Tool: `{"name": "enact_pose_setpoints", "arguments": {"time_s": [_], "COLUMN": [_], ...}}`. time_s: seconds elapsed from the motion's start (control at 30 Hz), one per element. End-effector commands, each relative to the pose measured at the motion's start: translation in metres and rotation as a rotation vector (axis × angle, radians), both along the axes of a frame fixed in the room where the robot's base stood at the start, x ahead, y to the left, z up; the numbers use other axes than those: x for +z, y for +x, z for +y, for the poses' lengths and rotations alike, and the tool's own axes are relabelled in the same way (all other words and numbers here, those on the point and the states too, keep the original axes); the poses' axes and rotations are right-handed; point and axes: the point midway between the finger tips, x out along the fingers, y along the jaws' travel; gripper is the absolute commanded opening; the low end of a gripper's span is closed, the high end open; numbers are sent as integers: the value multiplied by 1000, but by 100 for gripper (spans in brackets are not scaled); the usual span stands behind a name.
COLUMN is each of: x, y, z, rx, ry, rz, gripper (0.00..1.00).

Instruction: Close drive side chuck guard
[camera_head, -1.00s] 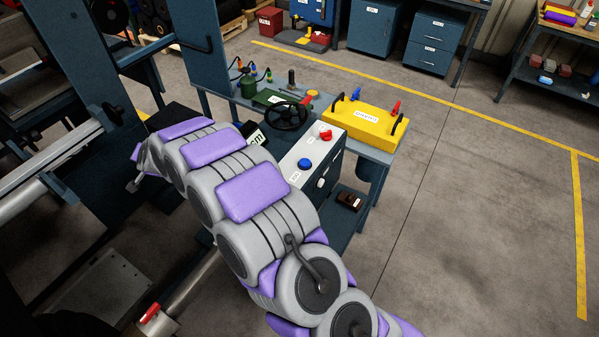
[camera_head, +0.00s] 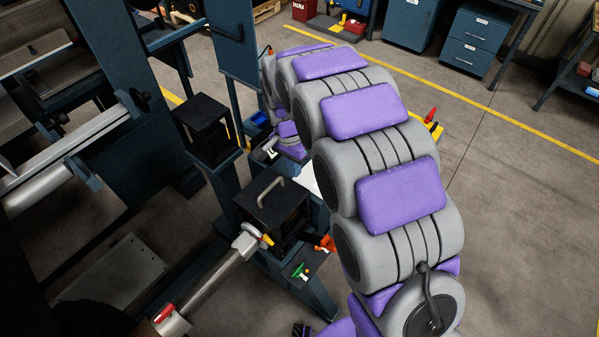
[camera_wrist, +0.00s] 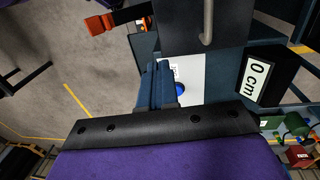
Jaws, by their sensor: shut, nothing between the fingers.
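A black guard box with a grey bar handle (camera_head: 270,203) stands in the middle of the head view. The grey shaft (camera_head: 212,283) runs up to its near side, where a chuck end with a yellow ring (camera_head: 255,238) shows uncovered. The handle (camera_wrist: 207,20) also shows at the top of the wrist view on a dark panel. My gripper (camera_head: 273,150) is shut and empty, beyond and above the guard, apart from the handle. Its black jaw edge (camera_wrist: 160,126) crosses the lower wrist view. My arm hides part of the console.
A second black box (camera_head: 203,125) stands left on a blue post. An orange-red lever (camera_head: 326,243) and a green knob (camera_head: 299,270) sit near the guard. A "0 cm" display (camera_wrist: 258,80) and a blue button (camera_wrist: 181,88) are close to my gripper.

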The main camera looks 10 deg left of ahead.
Motion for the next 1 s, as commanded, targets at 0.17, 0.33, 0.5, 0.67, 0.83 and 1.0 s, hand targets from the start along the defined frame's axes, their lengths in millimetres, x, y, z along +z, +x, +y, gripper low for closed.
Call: {"name": "enact_pose_setpoints", "arguments": {"time_s": [0.17, 0.33, 0.5, 0.67, 0.83, 1.0], "x": [-34, -68, -98, -116, -124, -124], "y": [-2, -4, -5, -6, -5, -5], "z": [-6, -9, -8, -9, -10, -12], "rx": [0, 0, 3, 1, 1, 1], "ry": [3, 3, 3, 4, 6, 8], "rz": [4, 4, 1, 0, -3, -4], "gripper": [0, 0, 0, 0, 0, 0]}}
